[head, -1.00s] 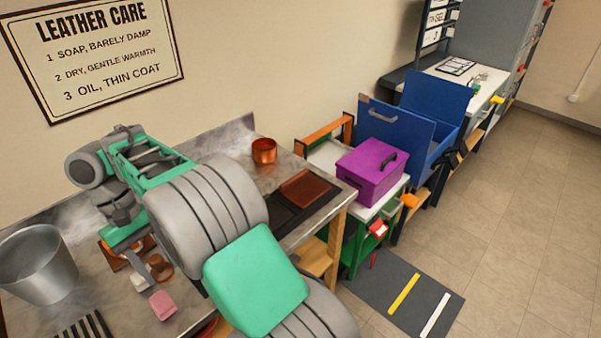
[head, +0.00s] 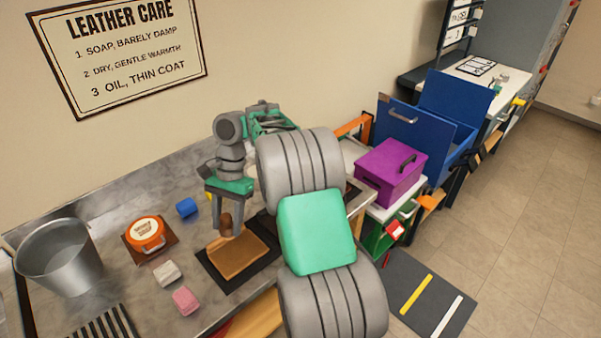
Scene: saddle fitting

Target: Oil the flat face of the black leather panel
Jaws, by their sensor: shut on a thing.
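My gripper (head: 229,222) is shut on a small brown dauber-like piece (head: 226,226), held upright between its fingers. It is over the upper left part of a tan-brown leather panel (head: 245,262). I cannot tell whether the piece touches the panel. The panel lies flat on a black mat (head: 213,275). I cannot make out a separate black leather panel; the dark surface I see is the mat around the tan one. My arm hides the worktop to the right of the panel.
A metal bucket (head: 60,262) stands at far left. A purple box (head: 391,172) stands beyond the worktop.

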